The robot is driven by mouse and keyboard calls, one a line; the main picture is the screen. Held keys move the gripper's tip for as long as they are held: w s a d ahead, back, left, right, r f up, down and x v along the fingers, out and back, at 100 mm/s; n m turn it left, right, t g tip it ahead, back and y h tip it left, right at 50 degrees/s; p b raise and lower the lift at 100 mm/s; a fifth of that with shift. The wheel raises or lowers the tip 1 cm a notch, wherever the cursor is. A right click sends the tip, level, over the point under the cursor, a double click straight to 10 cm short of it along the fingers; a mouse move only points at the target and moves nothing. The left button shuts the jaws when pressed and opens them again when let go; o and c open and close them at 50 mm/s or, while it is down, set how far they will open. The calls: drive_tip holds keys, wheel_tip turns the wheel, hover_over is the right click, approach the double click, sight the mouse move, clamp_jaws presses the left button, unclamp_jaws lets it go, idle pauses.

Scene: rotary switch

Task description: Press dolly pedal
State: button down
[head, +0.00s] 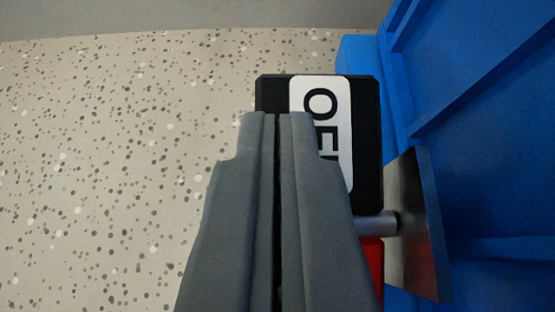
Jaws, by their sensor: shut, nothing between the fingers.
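The dolly pedal is a black block (367,130) with a white label whose black letters look like "OF", the rest covered by my gripper. A red part (371,262) shows below it, partly hidden behind my gripper. A metal pin and bracket (415,225) join the pedal to the blue dolly (490,160) on the right. My gripper (278,115) is shut and empty. Its fingertips overlap the left part of the black block in the view. I cannot tell whether they touch it.
The speckled light floor (110,170) is clear on the left. A plain grey strip (180,20) runs along the top. The blue dolly's ribbed side fills the right edge, close to the pedal.

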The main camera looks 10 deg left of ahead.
drive_tip(key=shift+w+g, duration=0.25)
drive_tip(key=shift+g, duration=0.45)
drive_tip(key=shift+w+f+g, duration=0.15)
drive_tip(key=shift+w+g, duration=0.1)
drive_tip(key=shift+g, duration=0.45)
drive_tip(key=shift+w+a+f, duration=0.1)
drive_tip(key=shift+w+f, duration=0.15)
drive_tip(key=shift+w, duration=0.15)
idle(0.4)
drive_tip(key=shift+w+r, duration=0.15)
drive_tip(key=shift+r, duration=0.1)
drive_tip(key=r, duration=0.2)
drive_tip(key=w+r, duration=0.1)
drive_tip(key=shift+a+r, duration=0.15)
drive_tip(key=shift+r, duration=0.2)
drive_tip(key=w+a+r+v, duration=0.1)
drive_tip(key=v, duration=0.8)
drive_tip(key=shift+d+r, duration=0.35)
drive_tip(key=shift+d, duration=0.05)
drive_tip(key=shift+s, duration=0.2)
